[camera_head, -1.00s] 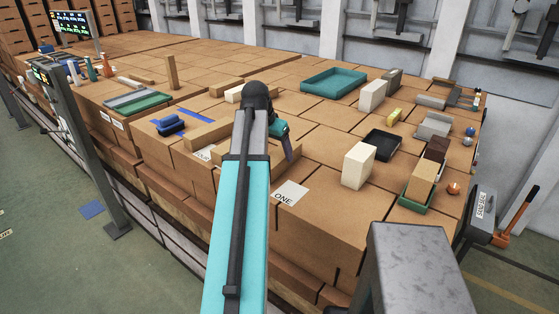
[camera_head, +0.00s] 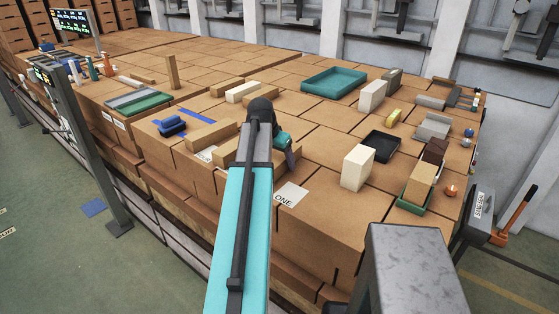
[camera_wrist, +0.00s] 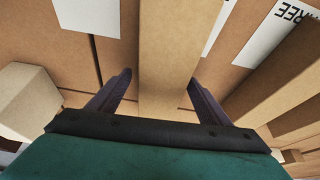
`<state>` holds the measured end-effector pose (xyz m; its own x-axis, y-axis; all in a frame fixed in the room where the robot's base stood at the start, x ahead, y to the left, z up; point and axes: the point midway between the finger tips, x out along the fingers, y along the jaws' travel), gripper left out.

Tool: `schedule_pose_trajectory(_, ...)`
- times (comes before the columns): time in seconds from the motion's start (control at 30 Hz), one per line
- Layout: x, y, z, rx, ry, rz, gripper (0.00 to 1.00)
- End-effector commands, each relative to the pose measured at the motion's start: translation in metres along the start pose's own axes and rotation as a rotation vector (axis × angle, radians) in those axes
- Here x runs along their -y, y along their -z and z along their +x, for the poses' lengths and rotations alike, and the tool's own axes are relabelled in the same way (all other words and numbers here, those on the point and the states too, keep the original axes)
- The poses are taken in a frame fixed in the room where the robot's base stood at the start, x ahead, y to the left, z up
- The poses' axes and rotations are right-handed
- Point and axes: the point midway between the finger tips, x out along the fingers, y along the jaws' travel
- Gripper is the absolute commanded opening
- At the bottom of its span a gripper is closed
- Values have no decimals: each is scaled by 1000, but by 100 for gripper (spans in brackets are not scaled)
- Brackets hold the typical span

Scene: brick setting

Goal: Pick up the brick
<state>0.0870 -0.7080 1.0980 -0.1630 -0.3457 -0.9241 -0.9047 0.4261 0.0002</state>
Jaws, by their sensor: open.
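In the wrist view a long tan brick (camera_wrist: 168,55) runs up the middle of the picture. My gripper (camera_wrist: 160,82) is open, with one dark finger on each side of the brick and a visible gap at each side. I cannot tell how far above or below its top the fingertips are. In the head view my gripper (camera_head: 291,158) points down over the box-topped surface, behind the "ONE" label. My arm hides most of the spot beside it, so the brick is not clear there.
Another tan brick (camera_wrist: 285,70) lies to the right in the wrist view, and a cream block (camera_wrist: 25,100) stands to the left. In the head view a tall cream block (camera_head: 357,167), a black tray (camera_head: 382,146) and a teal tray (camera_head: 333,82) stand right of my arm.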

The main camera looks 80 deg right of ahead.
Motion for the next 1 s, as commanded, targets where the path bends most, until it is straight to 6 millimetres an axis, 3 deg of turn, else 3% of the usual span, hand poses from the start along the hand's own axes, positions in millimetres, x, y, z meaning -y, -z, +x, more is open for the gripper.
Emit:
schedule_pose_trajectory(0.7,0,0,6,0,0,1,70)
schedule_pose_trajectory(1.0,-1,0,6,0,-1,1,20)
